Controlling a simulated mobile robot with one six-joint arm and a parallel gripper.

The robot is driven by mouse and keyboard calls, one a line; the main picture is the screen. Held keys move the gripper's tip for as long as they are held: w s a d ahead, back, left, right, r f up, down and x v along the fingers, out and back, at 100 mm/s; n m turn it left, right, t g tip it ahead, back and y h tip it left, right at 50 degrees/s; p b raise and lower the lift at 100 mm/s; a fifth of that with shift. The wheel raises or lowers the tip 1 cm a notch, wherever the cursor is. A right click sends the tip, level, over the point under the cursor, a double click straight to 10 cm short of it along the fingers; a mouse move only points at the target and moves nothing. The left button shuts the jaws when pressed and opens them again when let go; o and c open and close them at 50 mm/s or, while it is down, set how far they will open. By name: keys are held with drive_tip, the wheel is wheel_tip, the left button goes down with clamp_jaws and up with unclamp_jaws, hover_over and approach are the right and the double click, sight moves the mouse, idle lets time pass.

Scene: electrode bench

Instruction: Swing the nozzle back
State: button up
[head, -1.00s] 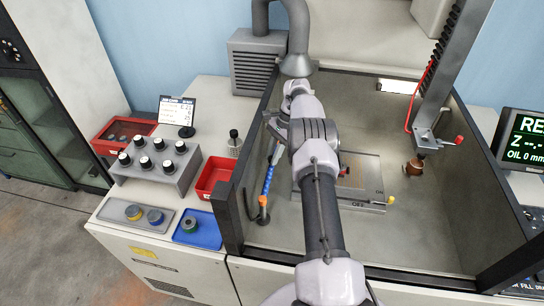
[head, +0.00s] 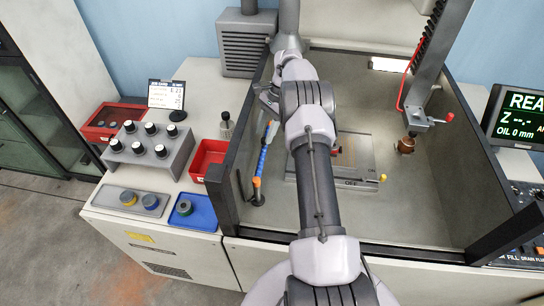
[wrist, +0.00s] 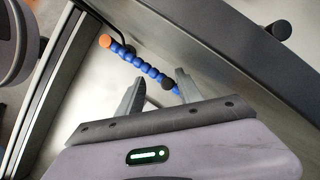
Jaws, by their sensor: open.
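The nozzle is a blue segmented hose (head: 264,150) with an orange tip (head: 257,183), standing inside the left wall of the tank. In the head view my gripper (head: 268,103) is at the upper part of the hose, partly hidden by my own arm.
The tank's left wall (head: 222,190) stands close beside the hose. A plate fixture (head: 358,175) lies on the tank floor to the right. A red-hosed column (head: 425,75) with a copper electrode (head: 406,145) hangs at right. A red bin (head: 208,157) is outside at left.

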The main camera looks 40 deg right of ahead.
drive_tip(key=s+a+r, duration=0.1)
drive_tip(key=s+a, duration=0.6)
drive_tip(key=s, duration=0.6)
drive_tip(key=shift+r, duration=0.2)
drive_tip(key=a+r+n+t+h, duration=0.1)
drive_tip(key=a+r+n, duration=0.2)
drive_tip(key=a+r, duration=0.5)
drive_tip(key=a+r+n+t+h, duration=0.1)
drive_tip(key=a+r+n+h, duration=0.3)
drive_tip(key=r, duration=0.6)
drive_tip(key=s+a+r+n+t+y, duration=0.2)
drive_tip(key=s+a+r+n+t, duration=0.45)
drive_tip(key=s+a, duration=0.7)
wheel_tip(320, 180, down, 17)
drive_tip(key=s+g+b, duration=0.2)
drive_tip(key=g+b, duration=0.1)
drive_tip(key=b, duration=1.3)
drive_tip(key=shift+s+a+f+b, duration=0.15)
drive_tip(key=shift+s+a+b, duration=0.05)
drive_tip(key=shift+b, duration=0.2)
